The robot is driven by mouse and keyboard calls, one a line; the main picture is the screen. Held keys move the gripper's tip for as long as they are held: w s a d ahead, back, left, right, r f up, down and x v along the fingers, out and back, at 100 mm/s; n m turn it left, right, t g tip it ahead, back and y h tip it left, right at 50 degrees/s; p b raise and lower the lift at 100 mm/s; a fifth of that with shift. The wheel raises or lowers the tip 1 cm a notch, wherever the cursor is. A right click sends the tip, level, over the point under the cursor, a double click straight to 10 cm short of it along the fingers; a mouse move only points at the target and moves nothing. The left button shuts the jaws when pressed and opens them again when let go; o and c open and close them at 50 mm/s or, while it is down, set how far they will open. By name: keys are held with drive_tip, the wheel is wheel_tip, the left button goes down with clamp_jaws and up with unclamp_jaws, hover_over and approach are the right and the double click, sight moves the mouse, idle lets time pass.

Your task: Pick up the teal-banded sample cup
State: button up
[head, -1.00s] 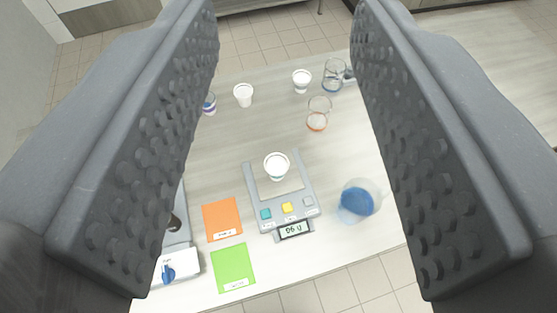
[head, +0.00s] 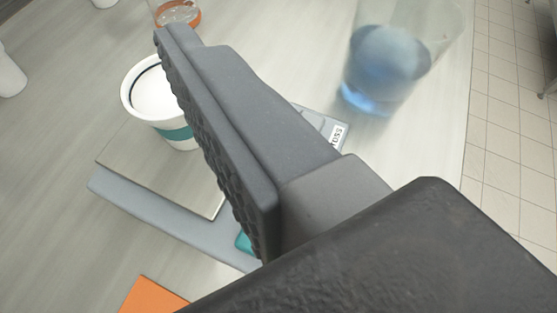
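The teal-banded sample cup (head: 148,108) is white with a teal band and stands upright on the plate of the grey scale (head: 160,222), left of centre. One finger of my gripper (head: 172,40) shows, slanting across the middle, with its bumpy pad facing the cup's side. It covers part of the cup's right side. I cannot tell whether the pad touches the cup. The pad is bare along the part I see, and the opposite finger is out of sight. The finger and the dark gripper body hide much of the scale's button side.
A clear beaker with blue liquid (head: 388,62) stands right of the finger, near the table's right edge. A beaker with an orange base (head: 178,14) is beyond the cup. Another white cup (head: 10,76) is at the left edge. An orange card (head: 150,297) lies at the bottom.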

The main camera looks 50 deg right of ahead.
drive_tip(key=g+h, duration=0.1)
drive_tip(key=h, duration=0.1)
approach(161, 71)
drive_tip(key=b+x, duration=0.2)
drive_tip(key=x, duration=0.1)
drive_tip(key=b+x, duration=0.1)
drive_tip(key=x, duration=0.1)
drive_tip(key=shift+s+d+f, duration=0.1)
drive_tip(key=shift+d+f, duration=0.2)
drive_tip(key=shift+f, duration=0.1)
drive_tip(key=shift+a+b+x, duration=0.15)
drive_tip(key=shift+b+x, duration=0.35)
drive_tip(key=shift+x, duration=0.75)
drive_tip(key=shift+a+b+x, duration=0.15)
drive_tip(key=shift+b+x, duration=0.3)
drive_tip(key=shift+x, duration=0.8)
drive_tip(key=shift+w+d+f, duration=0.1)
drive_tip(key=shift+w+d, duration=0.1)
drive_tip(key=shift+w, duration=0.3)
drive_tip(key=shift+c, duration=0.3)
